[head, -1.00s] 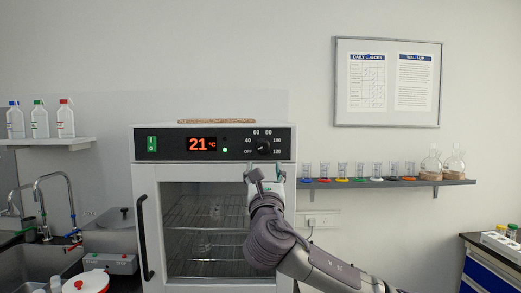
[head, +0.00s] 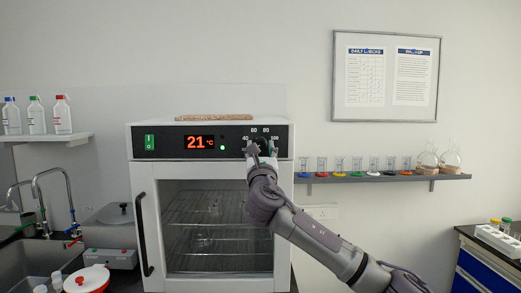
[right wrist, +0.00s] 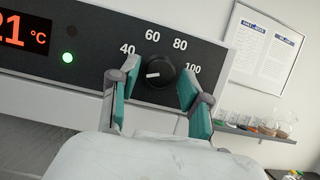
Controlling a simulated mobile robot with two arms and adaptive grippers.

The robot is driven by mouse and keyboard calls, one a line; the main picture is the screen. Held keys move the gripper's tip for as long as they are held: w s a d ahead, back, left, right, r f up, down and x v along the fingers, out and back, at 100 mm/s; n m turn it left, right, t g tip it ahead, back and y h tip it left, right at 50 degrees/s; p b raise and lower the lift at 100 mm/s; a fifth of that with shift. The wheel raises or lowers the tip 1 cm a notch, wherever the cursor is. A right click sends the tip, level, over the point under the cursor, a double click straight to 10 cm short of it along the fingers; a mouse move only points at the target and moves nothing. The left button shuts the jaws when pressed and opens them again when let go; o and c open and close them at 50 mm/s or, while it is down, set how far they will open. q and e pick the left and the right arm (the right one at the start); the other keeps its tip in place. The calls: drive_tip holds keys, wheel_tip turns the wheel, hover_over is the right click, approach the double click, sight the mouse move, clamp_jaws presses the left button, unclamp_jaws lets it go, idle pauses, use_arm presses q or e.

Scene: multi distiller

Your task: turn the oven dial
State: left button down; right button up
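The oven (head: 136,230) is a white cabinet with a glass door and a black control panel. Its display (head: 200,142) reads 21 °C, with a green light beside it. The black dial (right wrist: 158,73) sits among printed numbers; its white pointer mark points left in the right wrist view. My right gripper (head: 264,147) is raised in front of the dial and hides most of it in the head view. In the right wrist view its two green-padded fingers (right wrist: 157,82) are open, one on each side of the dial, with visible gaps. My left gripper is not in view.
A wall shelf (head: 400,178) with small beakers and flasks is right of the oven. A door handle (head: 143,235) runs down the oven's left. A sink (head: 30,260) and bottles are at the left. A flat brown slab (head: 214,117) lies on the oven.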

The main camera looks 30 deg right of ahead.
clamp_jaws()
